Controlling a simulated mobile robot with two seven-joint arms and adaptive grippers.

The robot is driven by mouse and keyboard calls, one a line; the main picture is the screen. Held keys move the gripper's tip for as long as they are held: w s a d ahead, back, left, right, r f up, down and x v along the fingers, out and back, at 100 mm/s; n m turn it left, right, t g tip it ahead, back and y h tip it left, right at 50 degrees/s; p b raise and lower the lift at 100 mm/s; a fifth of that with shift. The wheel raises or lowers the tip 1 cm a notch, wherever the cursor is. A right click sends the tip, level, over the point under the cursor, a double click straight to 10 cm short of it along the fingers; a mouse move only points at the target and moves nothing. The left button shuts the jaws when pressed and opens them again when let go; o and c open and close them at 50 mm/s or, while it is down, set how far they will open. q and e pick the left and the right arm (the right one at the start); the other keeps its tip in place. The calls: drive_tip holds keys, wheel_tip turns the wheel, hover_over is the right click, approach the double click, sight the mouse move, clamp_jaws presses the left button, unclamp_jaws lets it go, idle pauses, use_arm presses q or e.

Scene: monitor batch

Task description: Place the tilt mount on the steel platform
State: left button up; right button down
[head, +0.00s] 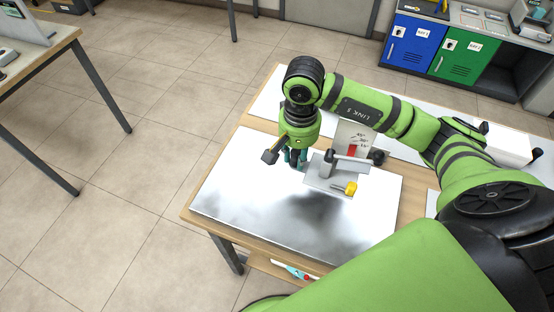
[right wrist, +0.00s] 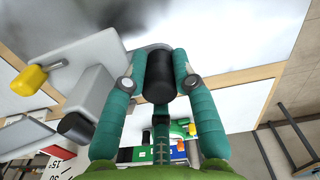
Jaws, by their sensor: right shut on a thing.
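The tilt mount (head: 318,184) is a grey piece with a plate, a post, a yellow knob and black knobs. It also shows at the left in the right wrist view (right wrist: 98,92). My right gripper (head: 294,160) is at its left side in the head view, its teal fingers (right wrist: 158,84) shut around a black cylindrical part of it. The mount appears held above the steel platform (head: 235,195), a bright, shiny plate on the wooden table, with a dark blurred patch below it. The exact gap is hard to tell. My left gripper is out of view.
A white angle-scale card (head: 357,136) with a red mark stands behind the mount. Blue (head: 415,45) and green (head: 462,60) lockers stand at the back right. Another table (head: 50,45) is at the left, with clear floor between. The platform's left and front areas are bare.

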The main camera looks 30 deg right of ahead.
drive_tip(key=a+f, duration=0.1)
drive_tip(key=w+a+f+p, duration=0.1)
drive_tip(key=a, duration=0.1)
drive_tip(key=w+a+f, duration=0.1)
drive_tip(key=shift+w+a+p, duration=0.1)
drive_tip(key=shift+a+p, duration=0.2)
drive_tip(key=shift+a, duration=0.1)
drive_tip(key=shift+w+a+f, duration=0.15)
drive_tip(key=shift+a+f, duration=0.25)
wheel_tip(320, 180, down, 3)
drive_tip(key=shift+f+p, duration=0.1)
drive_tip(key=shift+p, duration=0.8)
drive_tip(key=shift+f, duration=0.4)
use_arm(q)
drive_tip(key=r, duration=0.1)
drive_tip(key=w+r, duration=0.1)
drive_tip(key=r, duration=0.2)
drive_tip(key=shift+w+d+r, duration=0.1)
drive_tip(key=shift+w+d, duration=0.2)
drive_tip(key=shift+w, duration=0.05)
use_arm(e)
drive_tip(key=c, duration=1)
unclamp_jaws()
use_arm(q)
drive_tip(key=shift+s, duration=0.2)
